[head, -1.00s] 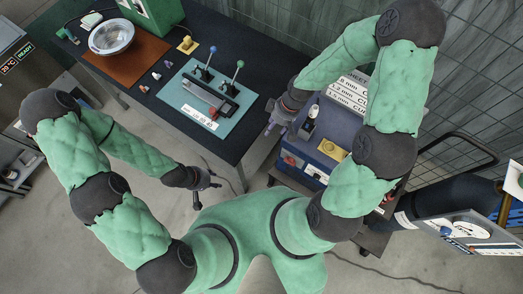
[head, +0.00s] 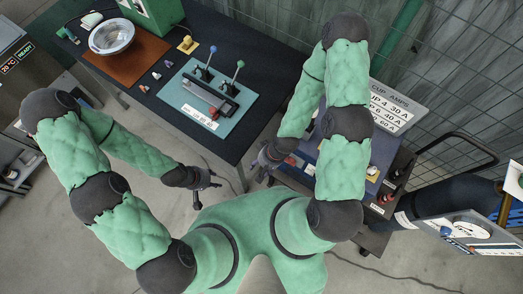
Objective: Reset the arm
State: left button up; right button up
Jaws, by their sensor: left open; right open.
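My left gripper (head: 207,188) hangs over the floor in front of the dark table, open and empty. My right gripper (head: 262,168) is open and empty between the dark table's right end and the blue machine, close to the machine's front left. My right arm is folded above the blue machine (head: 308,150) and hides much of its top. The two grippers are apart from each other and hold nothing.
The dark table (head: 262,70) carries a teal mat (head: 230,118) with a lever fixture, a brown mat (head: 125,68) with a metal bowl (head: 111,37), and several small parts. A sign (head: 393,110) stands behind the machine. A dark cylinder (head: 440,205) lies at right.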

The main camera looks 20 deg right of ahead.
notch_tip(320, 180, down, 22)
jog(key=b, duration=2.2)
